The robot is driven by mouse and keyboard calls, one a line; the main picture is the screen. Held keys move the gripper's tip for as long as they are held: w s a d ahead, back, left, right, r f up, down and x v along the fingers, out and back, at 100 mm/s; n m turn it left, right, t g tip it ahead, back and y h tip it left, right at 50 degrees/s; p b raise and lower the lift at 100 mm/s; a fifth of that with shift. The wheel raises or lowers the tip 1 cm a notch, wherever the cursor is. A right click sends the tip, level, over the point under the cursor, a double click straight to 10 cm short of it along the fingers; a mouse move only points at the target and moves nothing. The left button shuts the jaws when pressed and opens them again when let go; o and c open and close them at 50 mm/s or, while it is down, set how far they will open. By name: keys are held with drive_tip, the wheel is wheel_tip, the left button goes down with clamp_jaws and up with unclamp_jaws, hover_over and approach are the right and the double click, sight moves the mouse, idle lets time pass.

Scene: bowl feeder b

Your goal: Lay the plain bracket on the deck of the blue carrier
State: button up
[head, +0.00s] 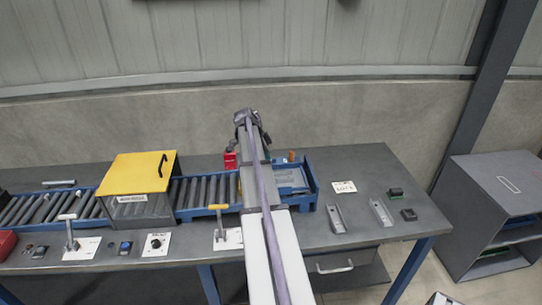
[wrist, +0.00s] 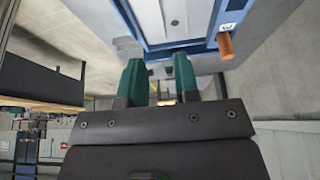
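The blue carrier (head: 313,185) sits at the right end of the roller line in the head view, partly hidden by my arm. Its pale deck (head: 290,178) shows in part. Its blue edge (wrist: 222,15) and an orange peg (wrist: 226,46) show in the wrist view. Two grey metal brackets (head: 336,219) (head: 381,212) lie on the bench to the right; I cannot tell which is plain. In the wrist view my gripper (wrist: 158,72) has its two green fingers apart with nothing visible between them.
A yellow-topped box (head: 138,172) straddles the rollers at left. A red object (head: 230,159) stands behind my arm. Two small dark blocks (head: 395,192) (head: 408,214) and a white label card (head: 344,187) lie at right. Handles and switches line the front. A grey cabinet (head: 495,190) stands right.

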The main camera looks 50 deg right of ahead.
drive_tip(key=shift+w+a, duration=0.1)
drive_tip(key=shift+a, duration=0.05)
drive_tip(key=a+f+n+t+y, duration=0.1)
drive_tip(key=a+n, duration=0.8)
drive_tip(key=a, duration=1)
drive_tip(key=a+n+t+y, duration=0.15)
drive_tip(key=a+n, duration=0.65)
drive_tip(key=a, duration=1.1)
drive_tip(key=s+a+n, duration=0.3)
drive_tip(key=a+n, duration=0.2)
drive_tip(key=a, duration=0.2)
drive_tip(key=s+a+n, duration=0.3)
drive_tip(key=a+n, duration=0.2)
drive_tip(key=a, duration=0.2)
drive_tip(key=shift+s+a+t+y, duration=0.25)
drive_tip(key=shift+s+t+y, duration=0.05)
drive_tip(key=shift+t+y, duration=0.05)
drive_tip(key=shift+f+b, duration=2.6)
drive_tip(key=shift+b, duration=0.05)
